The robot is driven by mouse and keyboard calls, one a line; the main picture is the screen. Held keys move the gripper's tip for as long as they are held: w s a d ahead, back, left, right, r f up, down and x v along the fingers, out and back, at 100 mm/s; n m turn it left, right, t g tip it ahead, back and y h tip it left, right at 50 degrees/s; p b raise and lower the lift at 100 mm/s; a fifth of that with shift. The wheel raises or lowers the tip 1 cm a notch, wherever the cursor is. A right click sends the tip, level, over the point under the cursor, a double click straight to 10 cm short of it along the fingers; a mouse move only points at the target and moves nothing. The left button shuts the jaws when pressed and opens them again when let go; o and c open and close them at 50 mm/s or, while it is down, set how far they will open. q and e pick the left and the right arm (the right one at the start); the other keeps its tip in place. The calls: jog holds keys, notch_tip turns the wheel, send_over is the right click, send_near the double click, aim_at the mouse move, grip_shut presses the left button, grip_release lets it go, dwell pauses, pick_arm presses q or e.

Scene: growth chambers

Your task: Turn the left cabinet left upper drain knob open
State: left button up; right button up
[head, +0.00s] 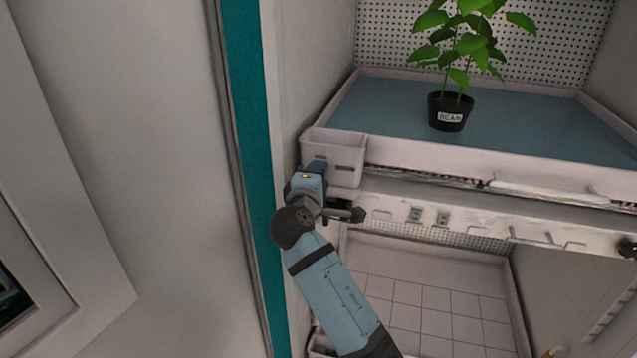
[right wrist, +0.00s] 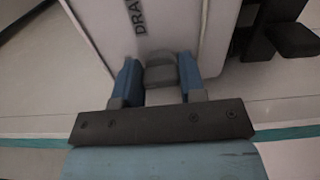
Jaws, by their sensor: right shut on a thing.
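The grey drain knob (right wrist: 160,72) sits on the front of a white drain box (right wrist: 188,22), with part of the dark lettering "DRA" visible in the right wrist view. The box (head: 343,153) also shows in the head view, at the left front corner of the upper tray. My right gripper (right wrist: 159,84) is shut on the knob, with one blue finger on each side of it. In the head view the right gripper (head: 317,170) is against the front of the box, and the knob is hidden. My left gripper is not in view.
A potted plant labelled "BEAN" (head: 449,112) stands on the blue-surfaced upper tray (head: 375,108). Below the tray is a rail with sockets and hooks (head: 470,222). A lower tray (head: 420,310) lies beneath. A teal-edged cabinet side (head: 247,120) stands close left of the arm.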

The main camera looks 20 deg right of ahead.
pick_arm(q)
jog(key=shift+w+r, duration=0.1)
pick_arm(e)
jog(key=shift+m, duration=0.3)
jog(key=o, duration=0.9)
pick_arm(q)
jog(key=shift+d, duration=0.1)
